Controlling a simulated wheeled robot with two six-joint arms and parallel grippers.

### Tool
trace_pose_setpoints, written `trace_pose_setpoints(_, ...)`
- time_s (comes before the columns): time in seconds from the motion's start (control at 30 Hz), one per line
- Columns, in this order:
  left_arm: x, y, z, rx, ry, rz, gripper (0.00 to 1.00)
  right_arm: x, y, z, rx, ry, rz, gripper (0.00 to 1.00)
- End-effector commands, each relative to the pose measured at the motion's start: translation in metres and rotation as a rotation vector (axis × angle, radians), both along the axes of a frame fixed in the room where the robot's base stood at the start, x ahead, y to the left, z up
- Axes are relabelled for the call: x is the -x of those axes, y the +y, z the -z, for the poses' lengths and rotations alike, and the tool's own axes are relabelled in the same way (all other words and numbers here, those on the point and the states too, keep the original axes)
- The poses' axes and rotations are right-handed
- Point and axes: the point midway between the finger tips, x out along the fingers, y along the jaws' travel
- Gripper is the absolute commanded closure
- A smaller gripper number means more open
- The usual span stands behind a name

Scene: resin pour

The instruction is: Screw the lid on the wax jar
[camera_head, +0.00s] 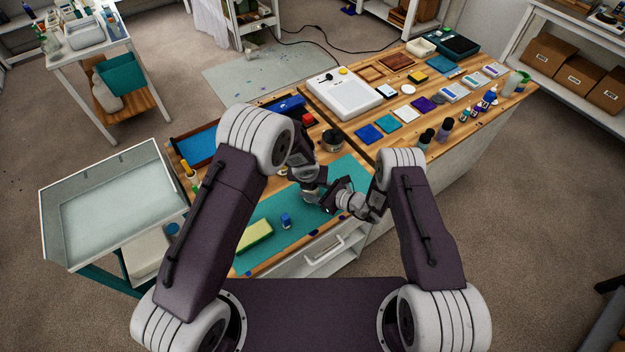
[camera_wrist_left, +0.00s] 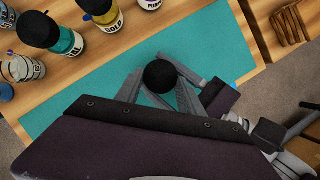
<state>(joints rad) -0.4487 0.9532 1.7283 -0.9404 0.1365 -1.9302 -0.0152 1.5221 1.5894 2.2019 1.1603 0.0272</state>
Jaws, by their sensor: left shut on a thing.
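My left gripper (camera_head: 326,205) is low over the teal mat (camera_head: 340,172). In the left wrist view its fingers (camera_wrist_left: 163,92) are closed around a round black thing (camera_wrist_left: 159,76). Only its dark rounded top shows; I cannot tell whether it is the lid alone or a lidded jar. My right gripper (camera_head: 352,205) is close beside the left one over the mat; its fingertips are too small and overlapped to read. A small round container (camera_head: 333,140) with a dark top stands behind the grippers; I cannot tell whether it is the wax jar.
Several black-capped bottles (camera_wrist_left: 66,41) stand beyond the mat in the wrist view. A white device (camera_head: 343,95) and coloured tiles (camera_head: 369,134) fill the bench farther back.

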Motion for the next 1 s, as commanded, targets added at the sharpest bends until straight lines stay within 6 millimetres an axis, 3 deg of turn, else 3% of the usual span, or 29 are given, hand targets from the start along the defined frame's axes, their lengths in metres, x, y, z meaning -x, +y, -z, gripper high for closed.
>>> trace_pose_setpoints(0.33, -0.002, 0.001, -0.001, 0.0, -0.006, 0.06, 0.92, 0.001, 0.0, 0.001, 0.001, 0.002, -0.001, 1.0)
trace_pose_setpoints(0.37, -0.002, 0.001, -0.001, 0.0, -0.006, 0.06, 0.52, 0.001, 0.0, 0.001, 0.001, 0.002, -0.001, 1.0)
trace_pose_setpoints(0.43, -0.002, 0.001, -0.001, -0.001, -0.006, 0.06, 0.33, 0.001, 0.0, 0.001, 0.001, 0.002, -0.001, 1.0)
trace_pose_setpoints(0.77, -0.001, 0.001, -0.004, 0.0, -0.007, 0.058, 0.33, 0.0, 0.0, 0.0, 0.0, 0.001, 0.0, 1.0)
trace_pose_setpoints(1.0, -0.002, 0.0, -0.037, 0.001, -0.009, 0.056, 0.33, 0.0, 0.0, 0.0, 0.0, 0.001, 0.0, 1.0)
